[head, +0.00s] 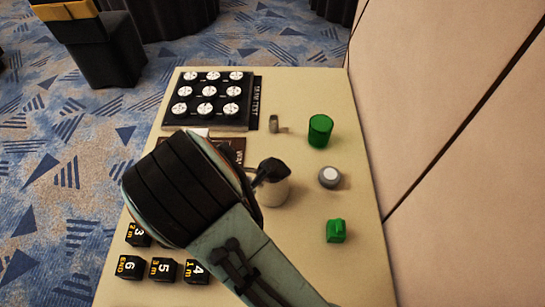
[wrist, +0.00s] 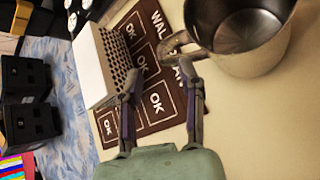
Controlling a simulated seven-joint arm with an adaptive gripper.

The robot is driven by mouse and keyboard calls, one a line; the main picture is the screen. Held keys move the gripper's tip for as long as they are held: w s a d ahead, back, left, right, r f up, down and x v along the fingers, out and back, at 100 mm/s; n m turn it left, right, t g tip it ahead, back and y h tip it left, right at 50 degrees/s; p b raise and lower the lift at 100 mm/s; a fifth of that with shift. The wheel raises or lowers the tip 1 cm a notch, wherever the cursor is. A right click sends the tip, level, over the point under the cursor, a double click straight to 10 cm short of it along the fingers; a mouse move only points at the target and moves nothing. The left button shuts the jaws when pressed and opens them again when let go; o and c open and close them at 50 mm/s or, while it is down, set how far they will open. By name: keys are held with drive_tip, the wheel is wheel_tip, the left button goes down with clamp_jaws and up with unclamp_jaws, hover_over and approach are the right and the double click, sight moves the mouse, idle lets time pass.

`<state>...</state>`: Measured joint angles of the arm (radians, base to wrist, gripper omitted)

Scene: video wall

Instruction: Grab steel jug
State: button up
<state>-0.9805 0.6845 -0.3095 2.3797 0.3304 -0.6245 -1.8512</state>
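The steel jug (wrist: 245,50) stands on the table at the upper right of the wrist view, its hollow inside showing. Its handle (wrist: 176,44) points left, just beyond my right fingertip. In the head view the jug (head: 274,191) is partly hidden by my gripper and arm. My gripper (wrist: 160,72) is open, with nothing seen between its fingers. Its fingertips are close to the handle; I cannot tell if the right one touches it. In the head view my gripper (head: 262,174) is by the jug's top, mostly hidden by the arm.
A brown printed mat (wrist: 152,119) and a white perforated box (wrist: 92,68) lie left of the jug. A green cup (head: 320,131), a round white-topped item (head: 329,177) and a small green object (head: 335,231) stand right. Numbered black cubes (head: 162,270) are front left; a wall borders the right.

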sight(240, 171)
drive_tip(key=x, duration=0.5)
drive_tip(key=shift+w+f, duration=0.1)
clamp_jaws()
